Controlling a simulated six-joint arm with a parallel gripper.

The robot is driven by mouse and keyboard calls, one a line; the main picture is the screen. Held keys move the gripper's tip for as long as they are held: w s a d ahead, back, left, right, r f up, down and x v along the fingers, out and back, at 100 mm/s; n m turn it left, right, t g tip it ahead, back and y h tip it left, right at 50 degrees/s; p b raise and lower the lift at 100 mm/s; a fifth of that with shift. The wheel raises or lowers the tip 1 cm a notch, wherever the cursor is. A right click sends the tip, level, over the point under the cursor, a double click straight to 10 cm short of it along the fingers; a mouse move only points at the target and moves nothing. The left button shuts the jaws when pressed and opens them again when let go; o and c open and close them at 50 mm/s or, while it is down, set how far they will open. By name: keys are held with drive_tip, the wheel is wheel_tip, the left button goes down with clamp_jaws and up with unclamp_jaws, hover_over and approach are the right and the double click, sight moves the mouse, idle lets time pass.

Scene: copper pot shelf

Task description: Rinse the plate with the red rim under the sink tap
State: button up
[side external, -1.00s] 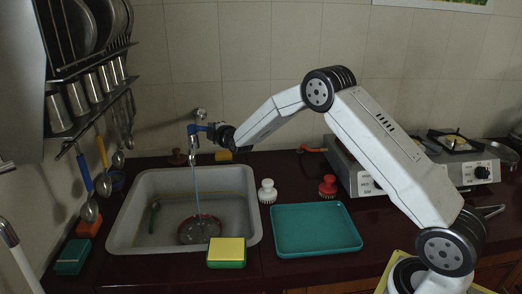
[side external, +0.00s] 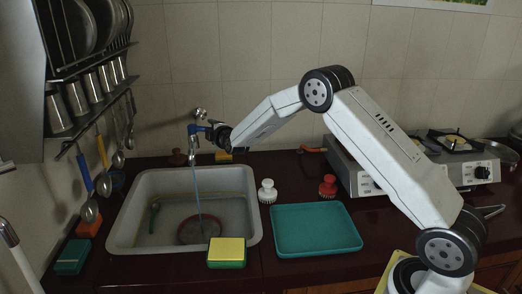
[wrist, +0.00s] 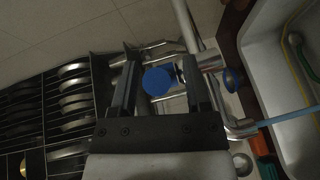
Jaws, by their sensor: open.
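The plate with the red rim (side external: 200,230) lies in the grey sink (side external: 119,226), near its front. The tap (side external: 193,150) stands at the back of the sink, and a thin stream of water (side external: 197,185) falls from it onto the plate. My gripper (side external: 205,130) is up at the tap. In the wrist view my gripper (wrist: 161,75) is open, with its fingers on either side of a round blue tap knob (wrist: 157,80); I cannot tell whether they touch it. The water stream (wrist: 285,117) also shows there. The plate is not seen in the wrist view.
A yellow and green sponge (side external: 226,252) lies at the sink's front edge. A teal tray (side external: 315,229), a white brush (side external: 267,191) and a red brush (side external: 328,187) are right of the sink. A utensil rack (side external: 95,85) hangs at left. A stove (side external: 470,170) stands at right.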

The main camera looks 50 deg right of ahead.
drive_tip(key=shift+s, duration=0.15)
drive_tip(key=v, duration=0.7)
drive_tip(key=shift+s+a, duration=0.15)
drive_tip(key=shift+s, duration=0.05)
idle(0.4)
drive_tip(key=shift+r, duration=0.1)
idle(2.6)
drive_tip(key=shift+s+a, duration=0.1)
drive_tip(key=shift+a, duration=0.05)
drive_tip(key=c, duration=0.6)
drive_tip(key=s+a, duration=0.2)
drive_tip(key=s+a+r, duration=0.1)
drive_tip(key=s+a, duration=0.3)
drive_tip(key=shift+a+r, duration=0.2)
drive_tip(key=shift+r, duration=0.15)
clamp_jaws()
